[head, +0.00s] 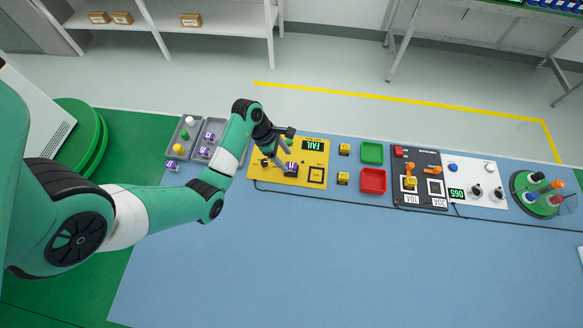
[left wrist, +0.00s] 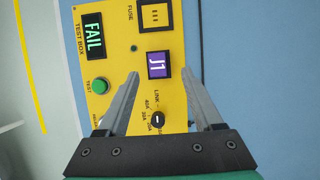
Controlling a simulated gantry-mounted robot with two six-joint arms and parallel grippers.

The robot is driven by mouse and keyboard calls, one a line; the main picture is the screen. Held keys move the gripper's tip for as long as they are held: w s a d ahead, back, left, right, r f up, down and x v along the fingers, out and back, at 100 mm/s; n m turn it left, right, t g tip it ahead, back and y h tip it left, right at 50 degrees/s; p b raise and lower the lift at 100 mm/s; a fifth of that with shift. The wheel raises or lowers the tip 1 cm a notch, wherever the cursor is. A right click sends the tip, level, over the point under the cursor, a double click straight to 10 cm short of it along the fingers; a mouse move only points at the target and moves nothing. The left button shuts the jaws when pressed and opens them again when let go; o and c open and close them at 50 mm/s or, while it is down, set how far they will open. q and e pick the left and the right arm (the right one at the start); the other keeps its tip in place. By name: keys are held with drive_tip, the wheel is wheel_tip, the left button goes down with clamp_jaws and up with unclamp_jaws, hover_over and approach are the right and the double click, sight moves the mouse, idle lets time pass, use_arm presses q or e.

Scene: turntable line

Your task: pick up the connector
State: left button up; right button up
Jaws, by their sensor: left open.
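A purple-topped connector (head: 291,168) with white lettering sits in a dark square socket on the yellow test box (head: 318,152). It also shows in the left wrist view (left wrist: 157,65), between and just beyond the fingertips. My left gripper (left wrist: 162,73) is open and empty, one finger to each side of the connector's line. In the head view the left gripper (head: 284,167) hangs over the test box and partly hides its left part. Other similar purple pieces (head: 204,152) lie in and beside the grey trays. My right gripper is not in view.
The test box display (left wrist: 93,35) reads FAIL; a green button (left wrist: 100,86) and black knob (left wrist: 157,120) are nearby. Green (head: 372,151) and red (head: 373,180) trays stand to the right, with small yellow blocks (head: 343,179) between. The blue table front is clear.

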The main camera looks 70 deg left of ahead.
sight(290, 165)
use_arm(q)
drive_tip(key=b+x, duration=0.2)
drive_tip(key=x, duration=0.3)
drive_tip(key=shift+a+f+b, duration=0.15)
drive_tip(key=shift+b, duration=0.15)
clamp_jaws()
